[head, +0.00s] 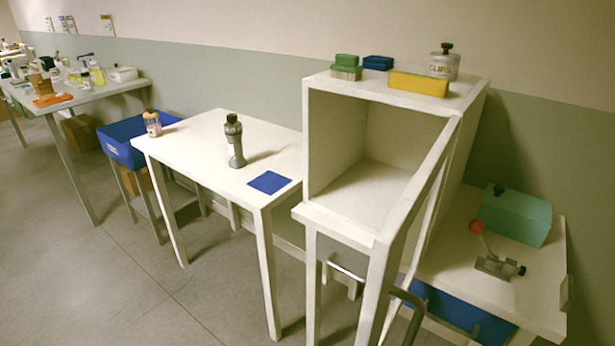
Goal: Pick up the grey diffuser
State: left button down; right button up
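A grey bottle with a dark cap, which looks like the grey diffuser (236,145), stands upright on the white table (200,140) near its middle. A flat blue square (269,182) lies on the same table at the near right corner, apart from the bottle. A smaller pale bottle with a brown top (152,123) stands at the table's left end. Neither of my grippers shows in the head view, and nothing is seen touching the grey bottle.
An open-fronted white cabinet (313,195) stands right of the table, with sponges, a yellow block (418,83) and a grey canister (444,65) on top. A blue bin (120,148) is at the left. A lower bench at right holds a teal box (515,216).

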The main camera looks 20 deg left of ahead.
aim_at(233, 133)
jog(key=i+j+z, duration=0.1)
jog(key=j, duration=0.45)
jog(key=i+j+z, duration=0.1)
jog(key=j, duration=0.45)
jog(key=j+z, duration=0.1)
jog(key=j, duration=0.5)
jog(key=i, duration=0.05)
